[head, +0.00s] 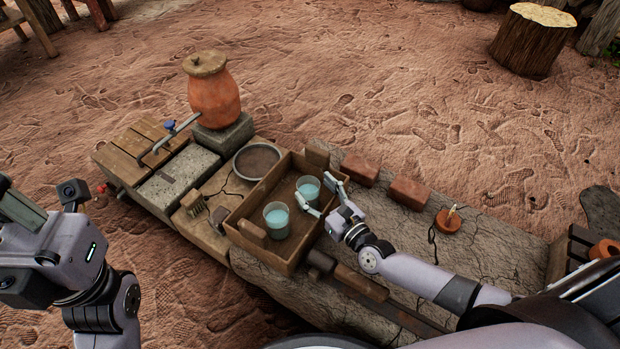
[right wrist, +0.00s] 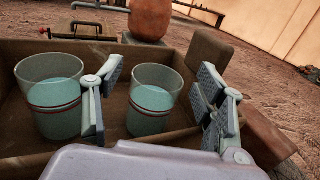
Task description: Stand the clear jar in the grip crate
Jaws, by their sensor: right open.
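Two clear jars with blue-green lower parts and dark red bands stand upright in the wooden grip crate (head: 291,262). One jar (head: 308,188) is toward the crate's far right; the other (head: 276,222) is nearer and to its left. My right gripper (head: 322,196) is open at the far-right jar. In the right wrist view this jar (right wrist: 155,100) shows between the two spread fingers, with a gap on the right; contact on the left is unclear. The other jar (right wrist: 52,95) is outside the left finger. My left gripper (head: 20,215) is at the left edge, its fingers partly cut off.
A clay pot (head: 213,98) stands on a stone block behind the crate. A round dark bowl (head: 256,161) is beside the crate. Bricks (head: 360,169) and a small clay candle holder (head: 448,222) lie to the right. A mallet (head: 345,275) lies in front.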

